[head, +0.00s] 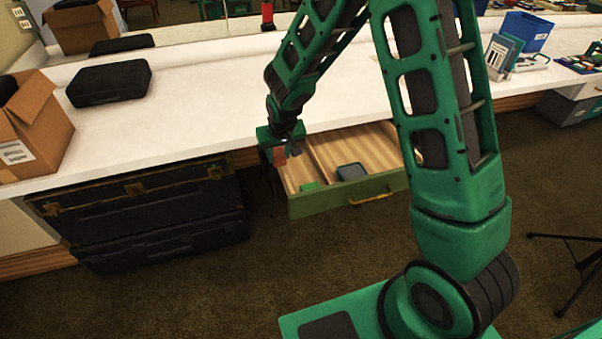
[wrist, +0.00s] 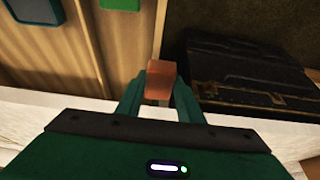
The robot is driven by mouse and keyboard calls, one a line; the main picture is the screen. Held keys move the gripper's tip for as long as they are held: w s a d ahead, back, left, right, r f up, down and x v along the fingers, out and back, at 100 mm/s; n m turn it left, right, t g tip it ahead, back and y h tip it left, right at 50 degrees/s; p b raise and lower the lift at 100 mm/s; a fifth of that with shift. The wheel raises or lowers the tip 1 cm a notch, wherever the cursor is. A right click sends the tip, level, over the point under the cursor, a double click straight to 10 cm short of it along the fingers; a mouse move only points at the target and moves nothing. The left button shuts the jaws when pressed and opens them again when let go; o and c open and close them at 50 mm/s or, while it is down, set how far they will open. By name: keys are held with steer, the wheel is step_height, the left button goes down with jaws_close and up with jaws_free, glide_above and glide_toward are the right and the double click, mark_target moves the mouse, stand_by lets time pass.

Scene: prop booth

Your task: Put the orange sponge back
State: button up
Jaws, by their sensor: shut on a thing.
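The orange sponge (wrist: 160,80), a small orange-brown block, is between the fingertips of my gripper (wrist: 158,98) in the wrist view. My gripper (head: 287,148) is shut on it. In the head view the sponge (head: 280,155) shows just below the gripper, at the left end of the open drawer (head: 345,200). In the wrist view it overlaps the line of the drawer's left side wall; its height above the drawer is hard to tell. The drawer has a pale wooden inside, a divider, a green front and a yellow handle.
A green block (head: 309,186) lies in the drawer's left compartment, a dark blue-rimmed item (head: 351,172) right of the divider. A black trunk (head: 145,210) stands left of the drawer. The white counter (head: 215,95) is above, with a cardboard box (head: 40,130) and a black case (head: 109,82).

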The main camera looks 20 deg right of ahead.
steer(key=d+f, duration=0.1)
steer(key=d, duration=0.1)
steer(key=d+f, duration=0.2)
steer(key=d, duration=0.1)
steer(key=d+f, duration=0.1)
steer(key=d, duration=0.2)
steer(key=shift+s+f, duration=0.4)
steer(key=shift+f, duration=2)
steer(key=shift+f, duration=0.1)
steer(key=o, duration=1)
